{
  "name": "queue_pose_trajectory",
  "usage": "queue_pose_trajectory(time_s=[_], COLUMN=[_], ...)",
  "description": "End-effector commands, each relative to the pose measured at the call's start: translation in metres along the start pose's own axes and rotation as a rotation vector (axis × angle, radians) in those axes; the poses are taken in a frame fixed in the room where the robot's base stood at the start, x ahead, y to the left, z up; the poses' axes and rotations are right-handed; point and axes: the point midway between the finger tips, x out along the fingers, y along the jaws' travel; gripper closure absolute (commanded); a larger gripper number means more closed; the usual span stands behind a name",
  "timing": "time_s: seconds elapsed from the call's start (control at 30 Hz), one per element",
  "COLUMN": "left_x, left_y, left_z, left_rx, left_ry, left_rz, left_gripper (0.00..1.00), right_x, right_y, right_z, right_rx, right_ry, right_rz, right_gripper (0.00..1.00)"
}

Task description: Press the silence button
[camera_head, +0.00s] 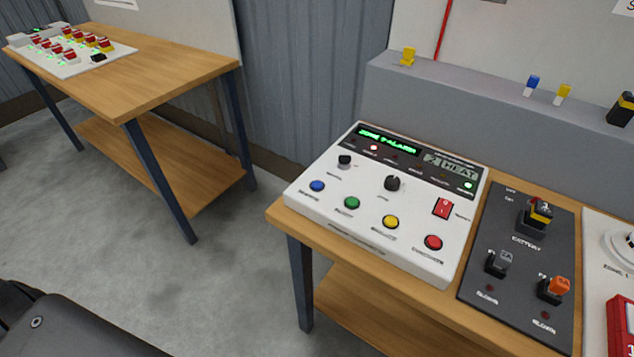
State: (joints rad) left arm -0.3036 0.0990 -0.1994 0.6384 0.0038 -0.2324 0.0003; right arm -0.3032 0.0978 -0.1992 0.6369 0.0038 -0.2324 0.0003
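The white alarm panel (376,198) lies on the near wooden bench, with a lit green display reading like a zone alarm. Along its front edge are a blue button (317,186), a green button (351,203), a yellow button (390,222) and a red button (433,242). The small labels under the buttons are too blurred to read surely, so I cannot tell which is the silence button. The panel also has two black knobs (392,183) and a red rocker switch (443,208). Neither gripper is in view.
A dark board (517,270) with a battery and fuse-like plugs lies right of the panel. A red device (620,325) is at the right edge. A grey ledge (460,92) behind holds small parts. A second bench (150,62) stands back left; floor between is clear.

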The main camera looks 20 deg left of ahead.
Motion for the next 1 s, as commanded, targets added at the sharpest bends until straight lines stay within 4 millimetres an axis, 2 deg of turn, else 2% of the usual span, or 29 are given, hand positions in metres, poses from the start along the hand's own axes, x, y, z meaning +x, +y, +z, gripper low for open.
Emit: queue_pose_trajectory(time_s=[0.03,0.3,1.0], left_x=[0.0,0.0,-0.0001], left_y=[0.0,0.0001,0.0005], left_z=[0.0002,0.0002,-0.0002], left_rx=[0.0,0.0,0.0], left_ry=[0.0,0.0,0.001], left_rz=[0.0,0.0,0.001], left_gripper=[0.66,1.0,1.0], right_x=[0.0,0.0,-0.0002], right_y=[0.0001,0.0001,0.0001], right_z=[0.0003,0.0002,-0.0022], right_rx=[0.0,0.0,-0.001], right_ry=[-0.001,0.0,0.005], right_rz=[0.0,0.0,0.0], right_gripper=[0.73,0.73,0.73])
